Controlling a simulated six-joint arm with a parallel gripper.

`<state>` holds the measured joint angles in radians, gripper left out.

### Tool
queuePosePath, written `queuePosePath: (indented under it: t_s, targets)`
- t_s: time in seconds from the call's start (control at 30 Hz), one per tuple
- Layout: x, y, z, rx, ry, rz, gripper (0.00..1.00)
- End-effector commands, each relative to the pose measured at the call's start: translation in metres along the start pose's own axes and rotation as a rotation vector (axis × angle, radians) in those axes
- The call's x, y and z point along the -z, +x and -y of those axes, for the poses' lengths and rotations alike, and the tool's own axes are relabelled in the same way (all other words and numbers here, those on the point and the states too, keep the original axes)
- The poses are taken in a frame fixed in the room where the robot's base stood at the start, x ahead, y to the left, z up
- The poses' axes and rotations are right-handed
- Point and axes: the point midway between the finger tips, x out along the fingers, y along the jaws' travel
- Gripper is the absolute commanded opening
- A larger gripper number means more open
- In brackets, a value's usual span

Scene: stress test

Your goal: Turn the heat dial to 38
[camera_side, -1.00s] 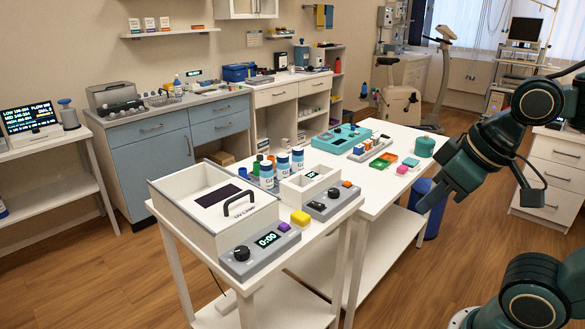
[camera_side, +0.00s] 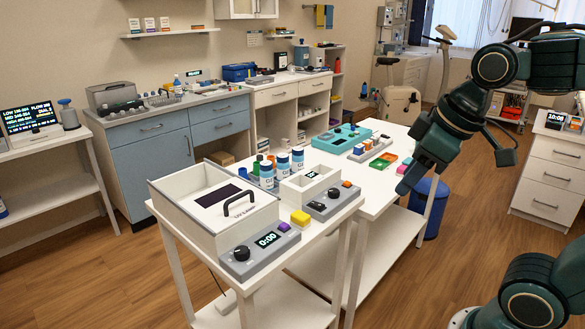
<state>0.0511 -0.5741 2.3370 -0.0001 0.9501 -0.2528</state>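Several dials show, and their labels are too small to tell which is the heat dial. A dark dial (camera_side: 241,253) sits on the front grey panel, left of a display reading 0:00 (camera_side: 268,240). Another dark dial (camera_side: 334,193) is on the smaller grey unit (camera_side: 345,204), beside an orange button. My gripper (camera_side: 403,190) hangs in the air right of the white table, pointing down and left. It is apart from every dial. I see nothing held, and its finger gap cannot be made out.
A white lidded box (camera_side: 190,212) with a black handle stands behind the front panel. A blue bin (camera_side: 430,208) stands on the floor.

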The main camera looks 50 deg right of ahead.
Motion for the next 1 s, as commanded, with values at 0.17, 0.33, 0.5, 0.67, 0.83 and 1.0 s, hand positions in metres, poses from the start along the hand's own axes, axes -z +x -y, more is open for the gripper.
queuePosePath:
  t_s: [0.17,0.33,0.5,0.67,0.83,1.0]
  targets:
    - [0.035,0.003,-0.02,0.002,-0.151,0.054,0.38]
    - [0.066,0.011,-0.041,0.015,-0.298,0.101,0.38]
    - [0.095,0.025,-0.064,0.037,-0.445,0.145,0.38]
    - [0.118,0.042,-0.088,0.067,-0.582,0.183,0.38]
    - [0.14,0.064,-0.114,0.108,-0.727,0.217,0.38]
    - [0.157,0.09,-0.142,0.158,-0.87,0.246,0.38]
